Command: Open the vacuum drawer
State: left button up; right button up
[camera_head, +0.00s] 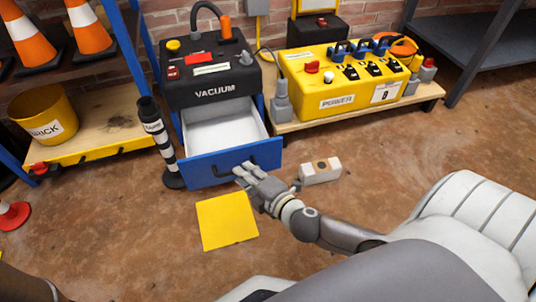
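The vacuum unit (212,93) is a black box with a hose and an orange grip, standing at the back left of centre. Its drawer (205,172) has a blue front and a white, empty inside, and it stands pulled out. A dark handle (222,177) is on the drawer's front. My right gripper (244,172) is at the right part of the handle, its grey fingers overlapping it. I cannot tell whether the fingers are closed around the handle. My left gripper is not in view.
A black-and-white striped post (160,140) stands close at the drawer's left. A yellow square (227,221) and a pale block (320,171) lie on the floor before it. A yellow power box (345,85) is at right, a yellow bucket (45,112) at left.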

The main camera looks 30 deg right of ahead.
jog(key=f+v, duration=0.1)
jog(key=v, duration=0.8)
jog(key=shift+s, duration=0.25)
dwell(0.4)
dwell(0.4)
